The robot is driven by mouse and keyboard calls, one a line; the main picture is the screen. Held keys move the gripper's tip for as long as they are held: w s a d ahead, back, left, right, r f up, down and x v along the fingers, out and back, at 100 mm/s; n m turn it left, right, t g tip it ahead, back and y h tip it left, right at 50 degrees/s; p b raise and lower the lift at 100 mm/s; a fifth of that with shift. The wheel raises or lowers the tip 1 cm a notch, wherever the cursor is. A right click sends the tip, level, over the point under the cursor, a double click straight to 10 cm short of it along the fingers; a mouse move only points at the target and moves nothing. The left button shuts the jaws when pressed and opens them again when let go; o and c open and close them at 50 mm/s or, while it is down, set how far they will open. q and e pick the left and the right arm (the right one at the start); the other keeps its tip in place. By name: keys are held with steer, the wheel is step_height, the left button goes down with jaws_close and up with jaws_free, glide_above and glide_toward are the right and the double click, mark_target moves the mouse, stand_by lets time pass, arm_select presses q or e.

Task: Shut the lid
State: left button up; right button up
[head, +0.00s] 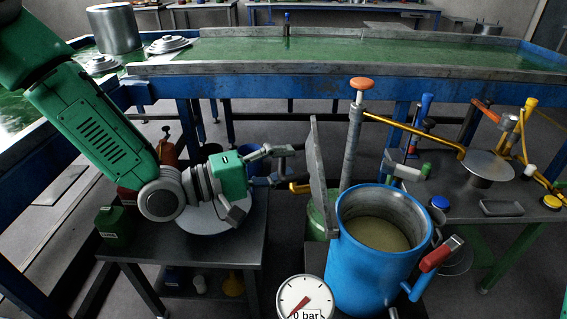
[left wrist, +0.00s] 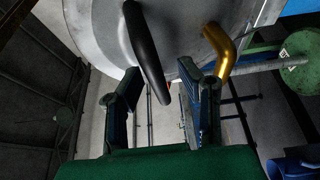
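The blue pot (head: 372,262) stands open at the right of centre, with a pale liquid inside. Its grey lid (head: 320,172) stands upright, nearly edge-on, at the pot's left rim. In the left wrist view the lid (left wrist: 88,35) fills the top, with a black bar handle (left wrist: 146,55) and a gold bent piece (left wrist: 219,45). My left gripper (head: 284,165) is to the left of the lid, fingers towards it. In the left wrist view its fingers (left wrist: 160,95) are apart with nothing clearly held; the handle's end reaches between them. My right gripper is not in view.
A grey post (head: 352,145) with an orange knob rises behind the pot, joined to a yellow pipe (head: 415,134). A gauge (head: 305,298) is in front. A red-handled lever (head: 440,254) sticks out at the pot's right. Side tables stand left and right.

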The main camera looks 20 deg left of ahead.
arm_select(q)
steer(key=shift+a, duration=0.25)
jaws_close()
steer(key=shift+d, duration=0.15)
